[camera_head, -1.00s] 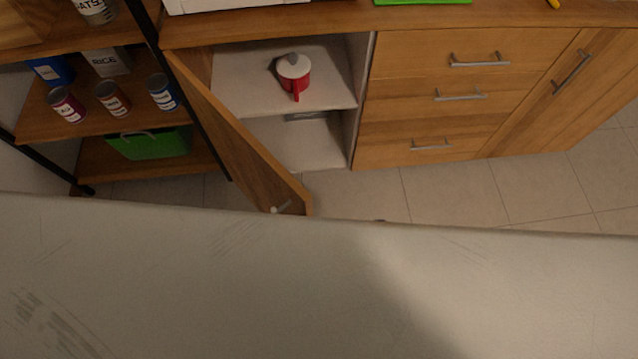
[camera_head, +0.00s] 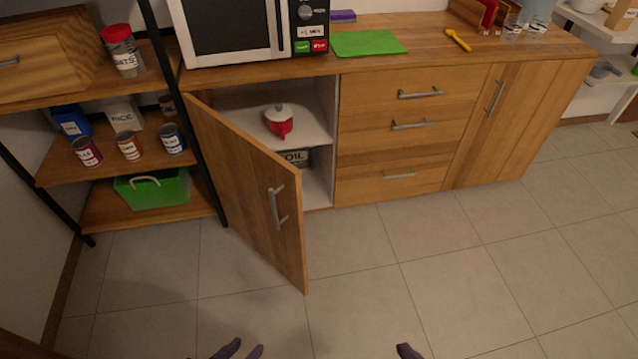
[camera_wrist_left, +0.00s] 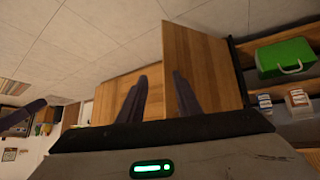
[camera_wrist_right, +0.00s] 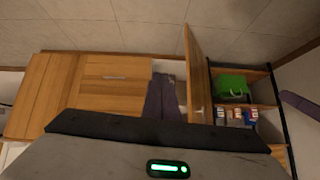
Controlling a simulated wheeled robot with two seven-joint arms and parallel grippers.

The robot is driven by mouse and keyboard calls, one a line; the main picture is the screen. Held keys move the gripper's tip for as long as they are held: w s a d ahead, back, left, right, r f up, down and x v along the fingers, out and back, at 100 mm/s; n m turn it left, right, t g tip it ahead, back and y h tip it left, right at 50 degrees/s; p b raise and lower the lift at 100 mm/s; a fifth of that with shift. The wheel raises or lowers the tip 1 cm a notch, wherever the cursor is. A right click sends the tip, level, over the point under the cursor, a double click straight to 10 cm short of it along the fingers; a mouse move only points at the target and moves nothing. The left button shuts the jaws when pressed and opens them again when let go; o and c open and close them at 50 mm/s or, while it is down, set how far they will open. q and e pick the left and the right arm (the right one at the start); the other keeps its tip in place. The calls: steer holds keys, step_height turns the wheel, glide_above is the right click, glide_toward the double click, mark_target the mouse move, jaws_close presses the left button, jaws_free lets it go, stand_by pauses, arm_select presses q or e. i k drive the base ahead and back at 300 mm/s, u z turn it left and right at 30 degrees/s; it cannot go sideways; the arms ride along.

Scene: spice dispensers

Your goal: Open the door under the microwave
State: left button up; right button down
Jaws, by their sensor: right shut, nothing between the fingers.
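The wooden door (camera_head: 243,190) under the microwave (camera_head: 245,28) stands swung wide open on its left-side hinge, its free edge out over the floor. Its metal handle (camera_head: 278,207) faces left. The cabinet inside shows a red pot with a light lid (camera_head: 279,121) on the shelf and a tin marked OIL (camera_head: 297,157) below. My left gripper (camera_head: 241,350) is low in the head view, in front of the door and apart from it; its fingers (camera_wrist_left: 160,100) are spread and empty. My right gripper (camera_head: 408,351) is further right over the floor; its fingers (camera_wrist_right: 163,98) are together with nothing between them.
A black-framed shelf with cans, jars and a green bin (camera_head: 153,190) stands left of the door. Drawers (camera_head: 395,125) and another shut door (camera_head: 495,125) are to the right. The tiled floor (camera_head: 450,270) is clear.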

mark_target(259, 191)
steer(key=z, duration=1.25)
steer(key=i, duration=1.2)
steer(key=u, duration=2.6)
